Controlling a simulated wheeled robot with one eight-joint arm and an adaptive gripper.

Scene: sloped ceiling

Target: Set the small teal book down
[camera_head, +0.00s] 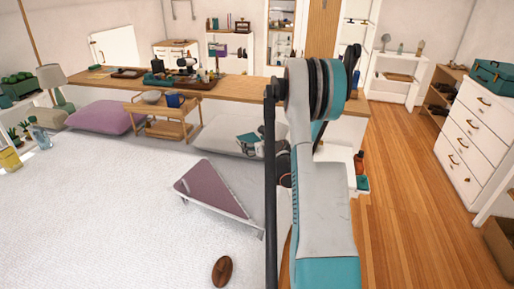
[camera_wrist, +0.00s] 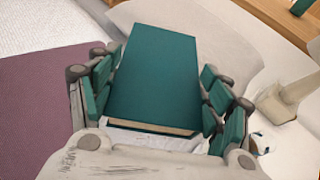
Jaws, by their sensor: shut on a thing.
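The small teal book (camera_wrist: 152,75) is held in my gripper (camera_wrist: 160,84), seen in the wrist view. Its flat teal cover faces the camera, and its pale page edge shows at the near end. Finger pads press on both long sides, so my gripper is shut on it. In the head view, my gripper (camera_head: 249,143) is partly hidden behind my arm, in front of a pale floor cushion (camera_head: 217,136). The book cannot be made out clearly there. I cannot tell whether the book touches anything below it.
A low table with a purple top (camera_head: 210,186) stands on the pale rug (camera_head: 100,200); purple also shows at left in the wrist view (camera_wrist: 35,110). A long wooden counter (camera_head: 235,88) is behind. A brown oval object (camera_head: 222,271) lies on the rug. Wooden floor (camera_head: 400,210) is clear at right.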

